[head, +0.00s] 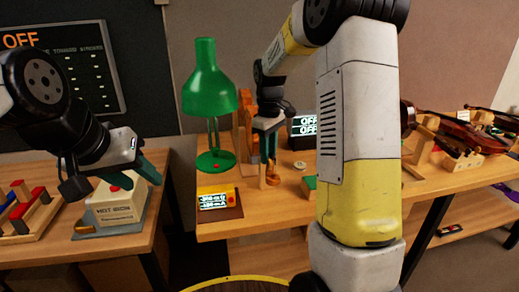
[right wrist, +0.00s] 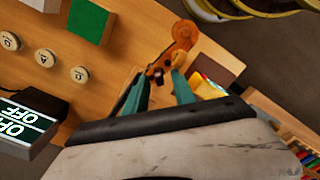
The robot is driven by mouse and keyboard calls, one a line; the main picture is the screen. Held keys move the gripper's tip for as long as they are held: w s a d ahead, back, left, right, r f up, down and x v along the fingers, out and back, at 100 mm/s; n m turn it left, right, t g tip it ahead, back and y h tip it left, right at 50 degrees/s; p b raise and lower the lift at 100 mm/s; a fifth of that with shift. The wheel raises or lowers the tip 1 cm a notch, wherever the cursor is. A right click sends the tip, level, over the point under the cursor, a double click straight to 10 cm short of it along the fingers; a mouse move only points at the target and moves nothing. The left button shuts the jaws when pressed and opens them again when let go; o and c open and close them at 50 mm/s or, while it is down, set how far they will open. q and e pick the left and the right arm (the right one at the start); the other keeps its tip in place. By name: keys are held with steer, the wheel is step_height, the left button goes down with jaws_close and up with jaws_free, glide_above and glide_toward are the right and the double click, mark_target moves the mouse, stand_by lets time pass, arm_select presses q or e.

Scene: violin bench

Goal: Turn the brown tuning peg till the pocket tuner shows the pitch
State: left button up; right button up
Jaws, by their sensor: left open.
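The pocket tuner (head: 218,200) is a yellow box with a lit display in the head view; its characters are too small to read surely. It also shows in the right wrist view (right wrist: 206,86). A brown wooden scroll (right wrist: 183,38) with a peg end (right wrist: 157,74) lies beyond my right fingertips. My right gripper (head: 268,127) points down above this wooden piece (head: 272,175). In the right wrist view its teal fingers (right wrist: 158,80) stand apart, with the peg end near or between the tips; contact is unclear. My left gripper (head: 133,170) is open and empty, above a white box.
The white box (head: 118,206) with a red button stands on the left table. A green lamp (head: 208,95) stands behind the tuner. Round labelled discs (right wrist: 45,57) and a green block (right wrist: 88,20) lie near. Violins (head: 460,137) rest at right.

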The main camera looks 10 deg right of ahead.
steer(key=shift+c, duration=0.2)
jaws_close()
steer(key=m, duration=0.3)
steer(key=shift+w+m, duration=0.1)
steer(key=shift+m, duration=0.2)
steer(key=shift+d+m, duration=0.2)
steer(key=shift+m, duration=1.7)
steer(key=shift+o, duration=0.2)
jaws_free()
